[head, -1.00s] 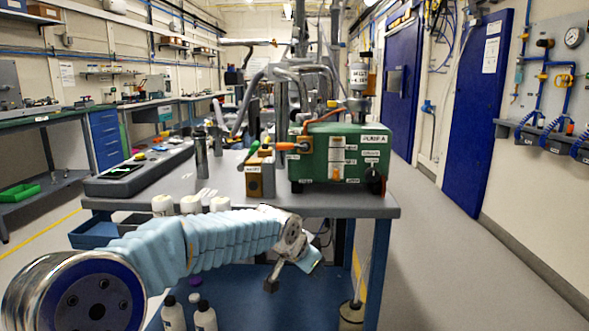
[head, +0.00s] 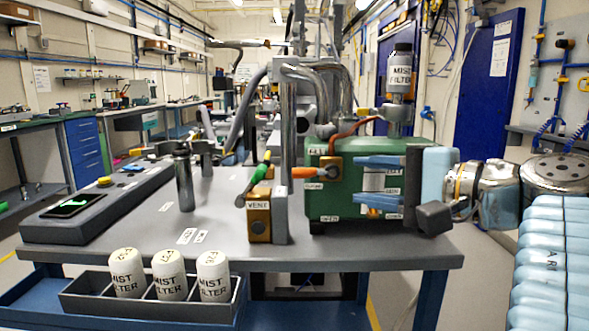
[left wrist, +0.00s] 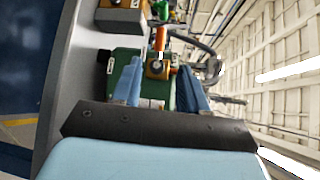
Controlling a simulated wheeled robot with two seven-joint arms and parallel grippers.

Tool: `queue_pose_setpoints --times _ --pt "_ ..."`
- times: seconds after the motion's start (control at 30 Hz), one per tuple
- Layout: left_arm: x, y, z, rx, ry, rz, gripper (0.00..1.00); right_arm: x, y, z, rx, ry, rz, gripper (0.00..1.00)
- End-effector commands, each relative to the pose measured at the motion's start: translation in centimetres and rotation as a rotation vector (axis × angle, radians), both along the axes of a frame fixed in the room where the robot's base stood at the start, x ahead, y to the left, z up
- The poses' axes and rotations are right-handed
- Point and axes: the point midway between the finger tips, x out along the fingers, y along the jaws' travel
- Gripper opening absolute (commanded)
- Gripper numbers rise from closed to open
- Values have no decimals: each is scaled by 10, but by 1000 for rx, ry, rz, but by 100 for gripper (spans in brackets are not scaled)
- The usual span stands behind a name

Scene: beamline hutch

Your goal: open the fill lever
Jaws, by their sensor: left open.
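An orange-handled lever (head: 308,172) sits on a brass block (head: 330,168) on the front of the green pump box (head: 345,218). Its handle points left, roughly level. I take it for the fill lever; its label is too small to read. A green-handled lever (head: 262,165) is on the brass block marked VENT (head: 259,215). My left gripper (head: 358,180) is open, its blue fingers pointing left just right of the lever's block. In the left wrist view, the orange handle (left wrist: 160,38) shows beyond and between the open fingers (left wrist: 160,82). My right gripper is out of view.
Several metal pipes (head: 288,110) rise behind the levers. A bottle marked MIST FILTER (head: 401,72) stands above the box. A steel flask (head: 184,180) stands to the left. White filter canisters (head: 168,275) sit in a tray at the front.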

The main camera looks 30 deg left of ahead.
Motion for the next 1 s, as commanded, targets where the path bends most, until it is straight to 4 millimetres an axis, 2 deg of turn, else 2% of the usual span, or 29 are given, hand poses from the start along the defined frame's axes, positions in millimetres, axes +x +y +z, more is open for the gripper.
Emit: queue_pose_setpoints --times 0.17,0.4,0.6,0.77,1.0 --pt "6 28 -6 -6 1 2 43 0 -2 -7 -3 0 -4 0" --pt "18 83 -14 -6 0 0 43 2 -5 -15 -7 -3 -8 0" --pt "26 116 -17 -5 -1 -1 43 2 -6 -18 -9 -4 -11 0" --pt "29 128 -18 -4 -2 -1 43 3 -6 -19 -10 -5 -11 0" --pt "29 130 -18 -3 -3 -1 43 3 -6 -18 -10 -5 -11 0"
